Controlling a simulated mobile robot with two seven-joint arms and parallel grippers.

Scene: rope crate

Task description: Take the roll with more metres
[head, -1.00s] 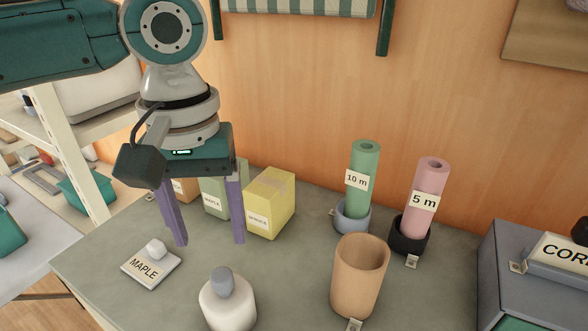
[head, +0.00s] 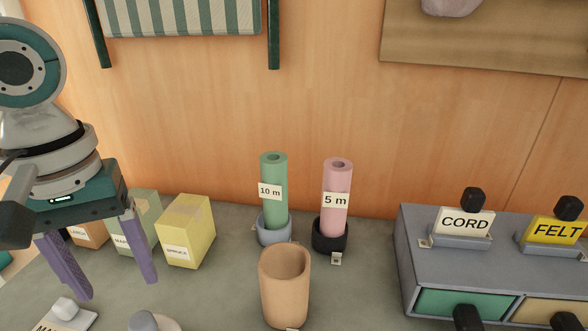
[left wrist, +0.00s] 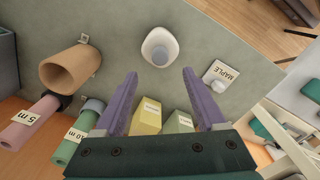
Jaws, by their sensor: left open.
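A green roll (head: 273,192) labelled "10 m" stands upright in a blue-grey holder (head: 275,234) near the back wall. A pink roll (head: 337,190) labelled "5 m" stands to its right in a black holder (head: 330,240). In the left wrist view the green roll (left wrist: 69,145) and the pink roll (left wrist: 32,120) show at the lower left. My left gripper (head: 112,290) is open and empty, left of the rolls and above the table; its two purple fingers also show in the left wrist view (left wrist: 160,80). My right gripper is out of view.
A tan cup (head: 285,290) stands in front of the rolls. A yellow box (head: 187,232) and a green box (head: 141,215) stand near the left gripper. A grey drawer unit (head: 480,262) with CORD and FELT signs is at the right.

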